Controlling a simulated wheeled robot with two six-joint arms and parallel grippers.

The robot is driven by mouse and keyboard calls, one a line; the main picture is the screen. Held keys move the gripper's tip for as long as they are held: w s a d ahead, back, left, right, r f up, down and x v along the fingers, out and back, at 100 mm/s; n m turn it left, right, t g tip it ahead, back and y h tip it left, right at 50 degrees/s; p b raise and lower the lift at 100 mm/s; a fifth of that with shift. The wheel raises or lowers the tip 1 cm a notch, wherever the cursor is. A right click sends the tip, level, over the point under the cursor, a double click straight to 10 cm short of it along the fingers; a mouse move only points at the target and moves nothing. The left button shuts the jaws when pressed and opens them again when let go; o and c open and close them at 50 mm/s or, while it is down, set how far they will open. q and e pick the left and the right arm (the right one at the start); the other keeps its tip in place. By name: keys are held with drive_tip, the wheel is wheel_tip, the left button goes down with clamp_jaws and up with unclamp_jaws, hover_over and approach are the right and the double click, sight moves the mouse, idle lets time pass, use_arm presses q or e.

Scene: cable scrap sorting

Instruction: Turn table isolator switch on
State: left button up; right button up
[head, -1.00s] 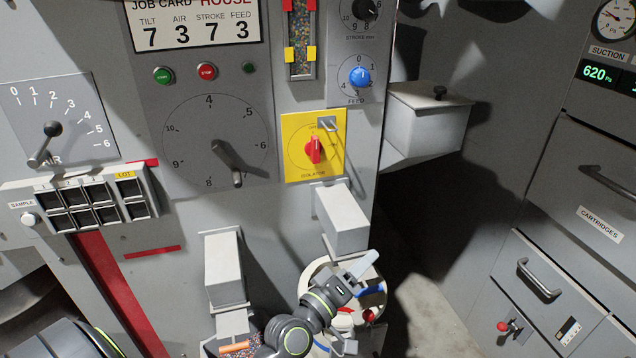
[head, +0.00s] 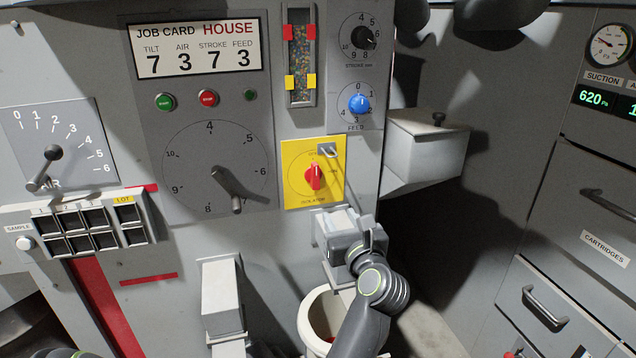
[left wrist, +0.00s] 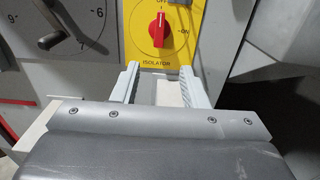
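The isolator switch is a red knob (head: 315,176) on a yellow plate (head: 296,196), right of the large dial. In the left wrist view the red knob (left wrist: 159,30) stands upright, in line with the OFF mark above it; ON is marked to its right. A grey bracket (head: 327,150) sits at the plate's upper right. My left gripper (head: 341,214) is just below the plate. In the left wrist view its two pale fingers (left wrist: 160,72) are apart, with nothing held, below the knob and over the plate's lower edge. My right gripper is not in view.
A grey box (head: 425,150) juts out right of the panel. A grey chute (head: 222,292) sticks out at lower left, and a white bucket (head: 318,305) stands below my left arm. The crank handle (head: 237,203) of the large dial is left of the plate.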

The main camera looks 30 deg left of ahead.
sight(316, 179)
use_arm(q)
drive_tip(key=p+x, duration=0.1)
drive_tip(key=x, duration=1.5)
drive_tip(key=shift+a+p, duration=0.2)
drive_tip(key=shift+p, duration=0.2)
drive_tip(key=shift+w+a, duration=0.35)
clamp_jaws()
